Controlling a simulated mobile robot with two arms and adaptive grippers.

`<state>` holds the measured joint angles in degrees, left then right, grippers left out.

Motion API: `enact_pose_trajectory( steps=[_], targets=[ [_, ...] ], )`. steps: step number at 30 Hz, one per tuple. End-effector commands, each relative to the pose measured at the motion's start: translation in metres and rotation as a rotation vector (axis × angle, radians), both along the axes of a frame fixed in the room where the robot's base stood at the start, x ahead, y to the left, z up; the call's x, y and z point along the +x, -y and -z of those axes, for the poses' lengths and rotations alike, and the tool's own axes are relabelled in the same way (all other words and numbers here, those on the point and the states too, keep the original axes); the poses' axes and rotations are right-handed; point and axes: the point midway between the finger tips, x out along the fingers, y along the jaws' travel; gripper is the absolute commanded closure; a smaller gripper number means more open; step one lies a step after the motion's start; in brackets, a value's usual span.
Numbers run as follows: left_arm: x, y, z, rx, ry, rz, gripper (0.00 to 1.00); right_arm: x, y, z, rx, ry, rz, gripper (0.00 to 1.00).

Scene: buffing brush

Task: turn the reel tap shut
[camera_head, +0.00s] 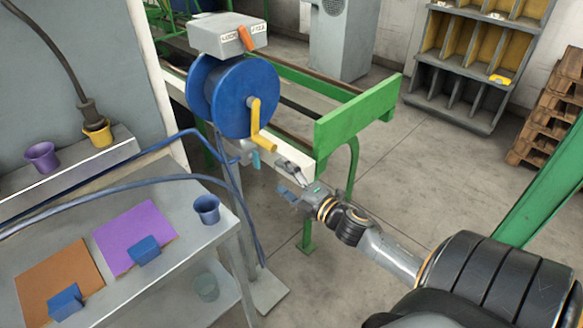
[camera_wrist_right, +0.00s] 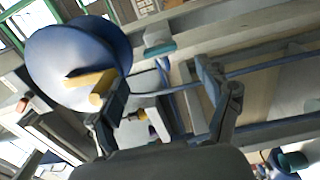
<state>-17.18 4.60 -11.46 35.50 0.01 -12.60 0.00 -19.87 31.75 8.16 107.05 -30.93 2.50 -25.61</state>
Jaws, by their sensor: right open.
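The blue hose reel (camera_head: 232,97) hangs under a grey box (camera_head: 228,34), with a yellow crank handle (camera_head: 256,120) on its face. A small teal lever (camera_head: 256,161), which looks like the reel tap, sits just below the drum. In the right wrist view, the reel (camera_wrist_right: 70,62) is at upper left and the teal part (camera_wrist_right: 159,48) shows beyond the fingers. My right gripper (camera_head: 284,180) is open and empty, right of and slightly below the lever, apart from it. It also shows in the right wrist view (camera_wrist_right: 165,95). My left gripper is out of view.
A green frame beam (camera_head: 355,122) stands right of the reel. A blue hose (camera_head: 110,185) crosses to the left. The left bench holds a blue cup (camera_head: 207,210), a purple mat (camera_head: 120,225) and an orange mat (camera_head: 45,280). Open floor lies behind my right arm.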

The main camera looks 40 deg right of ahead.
Motion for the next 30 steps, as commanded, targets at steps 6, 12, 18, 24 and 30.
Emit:
enact_pose_trajectory(
  steps=[6, 12, 18, 24, 30],
  targets=[
    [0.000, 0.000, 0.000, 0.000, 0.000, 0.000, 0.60, -0.028, 0.002, 0.000, 0.001, 0.000, 0.000, 0.23],
    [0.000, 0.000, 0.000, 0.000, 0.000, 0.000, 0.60, -0.033, 0.003, -0.001, 0.000, 0.001, 0.001, 0.23],
    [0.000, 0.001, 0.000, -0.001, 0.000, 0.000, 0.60, -0.033, 0.003, 0.000, 0.000, 0.001, 0.001, 0.23],
    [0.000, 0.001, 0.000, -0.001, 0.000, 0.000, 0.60, -0.033, 0.003, 0.000, 0.000, 0.001, 0.001, 0.23],
    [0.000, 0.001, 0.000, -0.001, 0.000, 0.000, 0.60, -0.034, 0.009, 0.024, 0.047, -0.043, 0.028, 0.23]
  ],
)
